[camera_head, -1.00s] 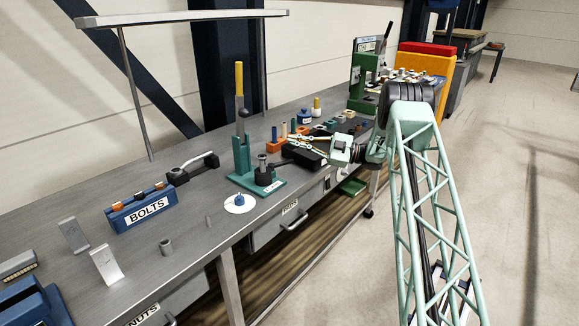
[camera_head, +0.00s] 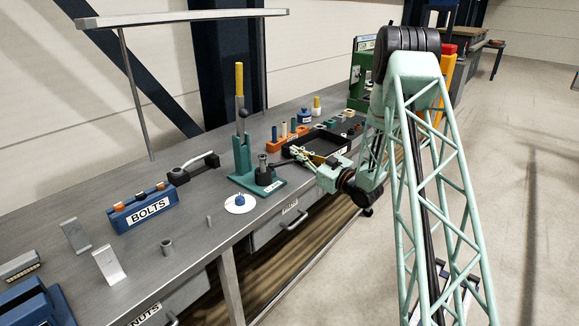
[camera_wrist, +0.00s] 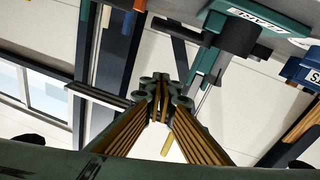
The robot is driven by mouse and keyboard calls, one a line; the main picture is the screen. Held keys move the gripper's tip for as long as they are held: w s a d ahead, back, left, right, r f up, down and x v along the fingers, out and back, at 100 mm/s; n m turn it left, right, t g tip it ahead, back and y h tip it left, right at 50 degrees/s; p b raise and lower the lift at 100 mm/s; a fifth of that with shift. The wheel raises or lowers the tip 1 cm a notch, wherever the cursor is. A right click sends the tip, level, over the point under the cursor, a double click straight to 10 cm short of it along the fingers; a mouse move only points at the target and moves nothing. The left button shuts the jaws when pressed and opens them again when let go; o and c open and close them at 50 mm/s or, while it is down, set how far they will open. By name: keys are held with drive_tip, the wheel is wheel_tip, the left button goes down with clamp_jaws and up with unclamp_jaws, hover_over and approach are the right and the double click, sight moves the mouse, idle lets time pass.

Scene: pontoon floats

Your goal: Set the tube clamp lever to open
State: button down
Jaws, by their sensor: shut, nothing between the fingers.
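A green stand (camera_head: 243,152) with a flat base and a small label stands near the bench's front edge. A grey rod with a yellow top (camera_head: 239,78) rises at its column. A dark ball knob (camera_head: 243,113) shows on the column. A dark cylindrical part (camera_head: 263,174) sits on the base, and a dark bar (camera_head: 283,164) reaches right from there. Which part is the clamp lever, and its setting, I cannot tell clearly. My gripper (camera_head: 293,150) is shut and empty, right of the stand. In the wrist view, its fingertips (camera_wrist: 163,86) meet below the green labelled base (camera_wrist: 265,20).
A black tray (camera_head: 318,143) lies behind my gripper. An orange holder (camera_head: 277,143) with upright pegs stands behind the stand. A white disc with a blue piece (camera_head: 239,203) lies left of the base. A blue BOLTS rack (camera_head: 145,208) is further left.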

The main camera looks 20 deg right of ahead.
sight(286, 164)
drive_tip(key=s+f+m+g+h, duration=0.1)
drive_tip(key=s+f+m+h, duration=0.3)
drive_tip(key=s, duration=0.7)
drive_tip(key=shift+s+a+f+m+g+h+p, duration=0.2)
drive_tip(key=shift+s+f+m+g+h+p, duration=0.1)
drive_tip(key=shift+m+h, duration=0.35)
drive_tip(key=shift+w, duration=0.1)
drive_tip(key=shift+b+x, duration=0.5)
drive_tip(key=shift+x, duration=6.4)
drive_tip(key=shift+f, duration=0.1)
drive_tip(key=shift+w+a, duration=0.1)
